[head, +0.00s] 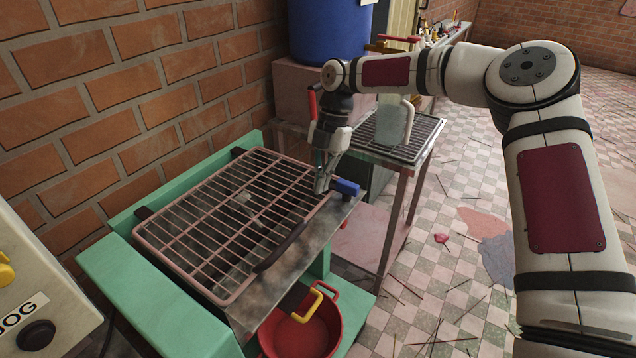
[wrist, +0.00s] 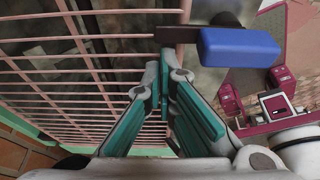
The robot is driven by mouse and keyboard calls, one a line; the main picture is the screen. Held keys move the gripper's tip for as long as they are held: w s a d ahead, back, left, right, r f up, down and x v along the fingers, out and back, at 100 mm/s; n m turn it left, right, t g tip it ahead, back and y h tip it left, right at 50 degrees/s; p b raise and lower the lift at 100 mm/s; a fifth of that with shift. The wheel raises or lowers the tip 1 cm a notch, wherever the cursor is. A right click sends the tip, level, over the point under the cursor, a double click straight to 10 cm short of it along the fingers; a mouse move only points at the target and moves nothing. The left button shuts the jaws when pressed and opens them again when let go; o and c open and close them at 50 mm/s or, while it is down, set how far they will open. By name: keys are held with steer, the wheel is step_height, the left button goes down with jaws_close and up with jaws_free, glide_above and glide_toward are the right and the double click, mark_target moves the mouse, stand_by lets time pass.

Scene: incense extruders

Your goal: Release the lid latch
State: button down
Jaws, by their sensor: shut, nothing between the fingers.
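The lid is a pink wire grille (head: 225,225) lying flat over the green-framed machine; its bars also show in the wrist view (wrist: 45,72). The latch has a blue handle (head: 346,187) at the grille's right corner. In the wrist view the blue handle (wrist: 240,47) joins a dark flat bar that reaches left across the grille's edge. My gripper (head: 321,186) points down just left of the handle. In the wrist view my gripper (wrist: 166,68) is shut and empty, its tips close below the dark bar. I cannot tell whether they touch it.
A black handle (head: 281,247) is on the grille's front edge. A red pot (head: 300,335) stands below. Behind are a metal rack table (head: 425,135) with a pale jug (head: 394,122) and a blue barrel (head: 328,32). A brick wall (head: 90,100) bounds the left.

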mark_target(333, 179)
steer(key=shift+w+d+m+y, duration=0.15)
steer(key=shift+w+m+y, duration=0.25)
steer(key=shift+m, duration=0.4)
steer(key=w+m, duration=0.1)
steer(key=m+t, duration=0.1)
steer(key=m, duration=0.1)
steer(key=shift+w+d+b, duration=0.35)
steer(key=shift+w+d, duration=0.05)
steer(key=m, duration=0.1)
steer(key=w+d+m+t, duration=0.1)
steer(key=m, duration=0.1)
steer(key=m+y, duration=0.1)
steer(key=shift+w+d+m+t, duration=0.3)
steer(key=shift+w+d+m, duration=0.05)
steer(key=shift+m, duration=0.05)
steer(key=d+m, duration=0.1)
steer(key=m+t+p, duration=0.1)
steer(key=m, duration=0.1)
steer(key=shift+w+d+m, duration=0.3)
steer(key=shift+w+d, duration=0.05)
steer(key=shift+w, duration=0.05)
steer(key=d+m, duration=0.1)
steer(key=m, duration=0.1)
steer(key=d+m+t, duration=0.1)
steer(key=shift+w+m, duration=0.15)
steer(key=shift+m, duration=0.25)
steer(key=shift+d+p, duration=0.35)
steer(key=shift+d, duration=0.1)
